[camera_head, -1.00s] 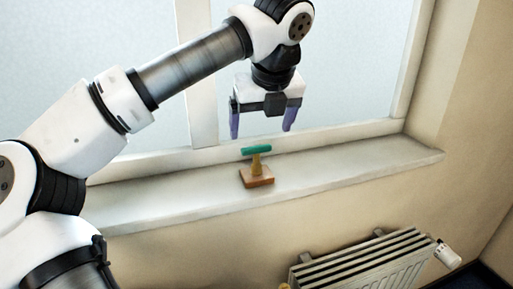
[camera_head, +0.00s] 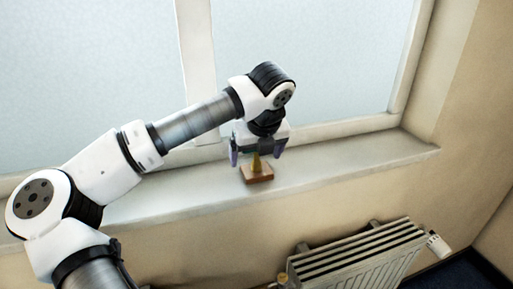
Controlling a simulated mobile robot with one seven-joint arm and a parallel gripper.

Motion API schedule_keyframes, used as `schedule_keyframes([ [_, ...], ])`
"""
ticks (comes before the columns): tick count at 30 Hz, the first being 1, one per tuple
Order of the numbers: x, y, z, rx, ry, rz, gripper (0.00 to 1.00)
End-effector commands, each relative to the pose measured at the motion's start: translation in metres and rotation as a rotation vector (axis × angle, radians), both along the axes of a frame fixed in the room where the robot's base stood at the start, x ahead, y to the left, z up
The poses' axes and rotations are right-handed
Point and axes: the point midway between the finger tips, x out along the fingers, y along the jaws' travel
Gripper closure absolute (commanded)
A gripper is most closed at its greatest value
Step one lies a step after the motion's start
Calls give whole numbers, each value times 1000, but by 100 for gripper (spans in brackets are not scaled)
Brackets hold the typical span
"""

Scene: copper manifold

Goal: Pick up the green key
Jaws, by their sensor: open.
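The green key (camera_head: 258,154) stands on a brass-coloured stem (camera_head: 256,164) that rises from a small brown block (camera_head: 257,176) on the window sill. Most of the key is hidden behind or between the jaws. My gripper (camera_head: 256,156) points down over it, open, with one purple finger to the left of the key and the other to the right. Whether the fingers touch the key cannot be told from this view.
The pale sill (camera_head: 350,158) is clear to the right of the block. The window frame (camera_head: 330,130) rises close behind my gripper. A white radiator (camera_head: 360,258) with a valve knob (camera_head: 438,246) is below the sill.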

Motion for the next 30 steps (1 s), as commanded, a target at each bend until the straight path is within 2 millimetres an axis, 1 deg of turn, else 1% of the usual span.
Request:
schedule_keyframes([
  [3,0,0,0,0,0,0,13],
  [13,0,0,0,0,0,0,56],
  [23,0,0,3,0,-1,0,58],
  [26,1,0,10,2,-3,0,58],
  [30,0,0,30,1,-4,2,58],
])
